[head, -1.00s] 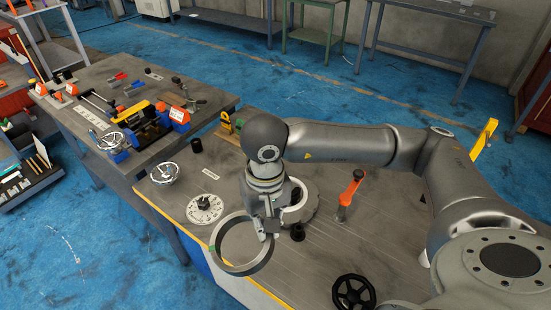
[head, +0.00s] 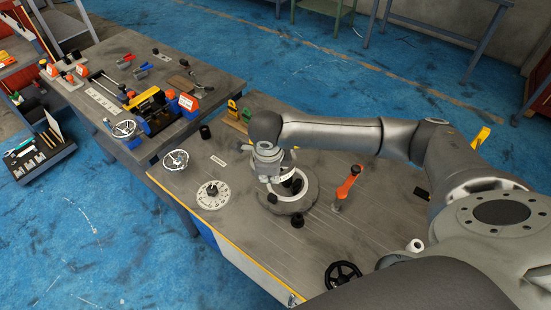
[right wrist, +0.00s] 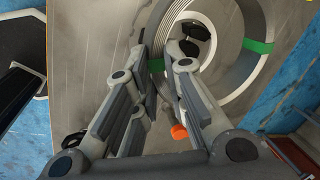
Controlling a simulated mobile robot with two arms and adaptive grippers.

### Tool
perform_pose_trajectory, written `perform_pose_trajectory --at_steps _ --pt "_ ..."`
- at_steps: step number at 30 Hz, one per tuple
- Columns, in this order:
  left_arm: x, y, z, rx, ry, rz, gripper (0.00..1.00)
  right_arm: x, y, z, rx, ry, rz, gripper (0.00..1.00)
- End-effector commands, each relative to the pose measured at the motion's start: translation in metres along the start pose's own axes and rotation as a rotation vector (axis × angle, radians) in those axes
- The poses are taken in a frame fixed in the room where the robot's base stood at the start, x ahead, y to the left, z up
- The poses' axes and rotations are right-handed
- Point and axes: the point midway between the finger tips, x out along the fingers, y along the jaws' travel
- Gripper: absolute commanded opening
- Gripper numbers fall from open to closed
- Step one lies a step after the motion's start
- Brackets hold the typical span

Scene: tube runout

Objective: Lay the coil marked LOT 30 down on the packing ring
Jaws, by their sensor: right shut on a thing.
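The coil (right wrist: 258,47) is a grey hoop with green bands in the right wrist view. My right gripper (right wrist: 163,62) is shut on its near wall, one finger on each side. In the head view my right gripper (head: 272,183) is over the round grey packing ring (head: 286,208) on the bench. The coil is over the ring there, partly hidden by the gripper. I cannot tell whether it touches the ring. No lot mark is readable. My left gripper is out of view.
A black knob (head: 297,221) and an orange-handled tool (head: 347,186) stand close to the ring. A graduated dial (head: 213,195) and a handwheel (head: 176,160) lie to the left. A black handwheel (head: 342,275) is near the front. A second bench (head: 200,78) holds tools.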

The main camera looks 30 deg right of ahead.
Motion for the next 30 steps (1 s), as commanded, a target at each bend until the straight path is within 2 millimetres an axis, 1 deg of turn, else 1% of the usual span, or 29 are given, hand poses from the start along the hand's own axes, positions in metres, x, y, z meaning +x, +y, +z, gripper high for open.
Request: perform_pose_trajectory --at_steps 1,6,9,12,16,25,30 --pt "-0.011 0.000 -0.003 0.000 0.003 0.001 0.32 -0.005 -0.007 0.000 0.084 0.019 -0.015 0.00" --pt "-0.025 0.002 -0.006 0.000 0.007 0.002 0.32 0.002 -0.018 -0.005 0.337 0.087 -0.048 0.00" --pt "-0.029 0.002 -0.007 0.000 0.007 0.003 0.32 0.006 -0.023 -0.008 0.439 0.118 -0.063 0.00" --pt "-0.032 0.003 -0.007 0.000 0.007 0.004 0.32 0.009 -0.025 -0.010 0.502 0.136 -0.070 0.00" --pt "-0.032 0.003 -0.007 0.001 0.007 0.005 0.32 0.011 -0.027 -0.011 0.534 0.145 -0.075 0.00" --pt "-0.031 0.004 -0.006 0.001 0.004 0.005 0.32 0.011 -0.027 -0.011 0.535 0.144 -0.074 0.00" --pt "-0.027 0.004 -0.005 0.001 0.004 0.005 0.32 0.012 -0.027 -0.011 0.539 0.140 -0.065 0.00"
